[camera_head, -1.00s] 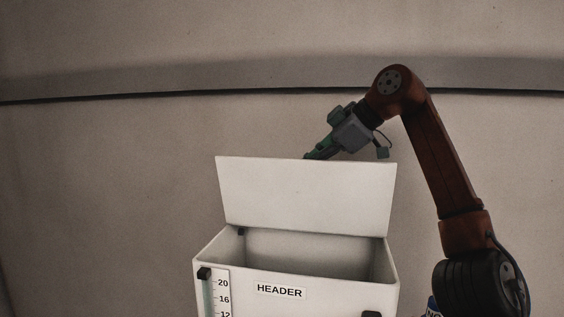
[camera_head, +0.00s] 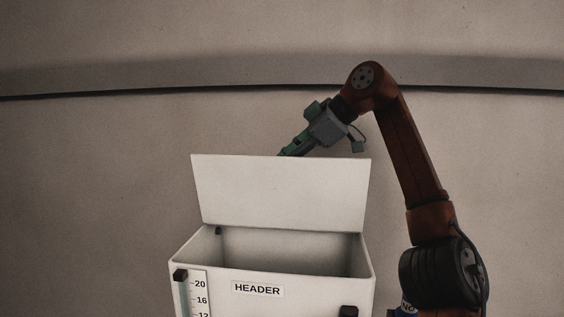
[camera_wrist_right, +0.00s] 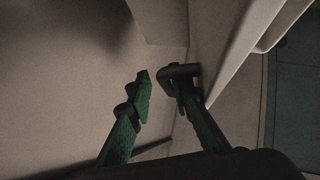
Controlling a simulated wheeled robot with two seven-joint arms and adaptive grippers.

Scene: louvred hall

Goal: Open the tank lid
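The white tank (camera_head: 190,254), labelled HEADER, stands low in the head view with its top open. Its white lid (camera_head: 281,190) stands raised and nearly upright at the back edge. My right gripper (camera_head: 291,151) is behind the lid's top edge, its fingertips mostly hidden there. In the right wrist view my right gripper (camera_wrist_right: 164,82) has its two green fingers apart, with a gap between them. A dark bar, perhaps a handle (camera_wrist_right: 178,70), lies at the right finger's tip; I cannot tell if they touch. A pale panel, likely the lid (camera_wrist_right: 228,40), is beside that finger. My left gripper is not in view.
A plain wall (camera_head: 90,200) with a horizontal ledge (camera_head: 150,77) is behind the tank. A level gauge (camera_head: 193,295) and a dark knob (camera_head: 348,311) are on the tank's front. The space left of the tank looks clear.

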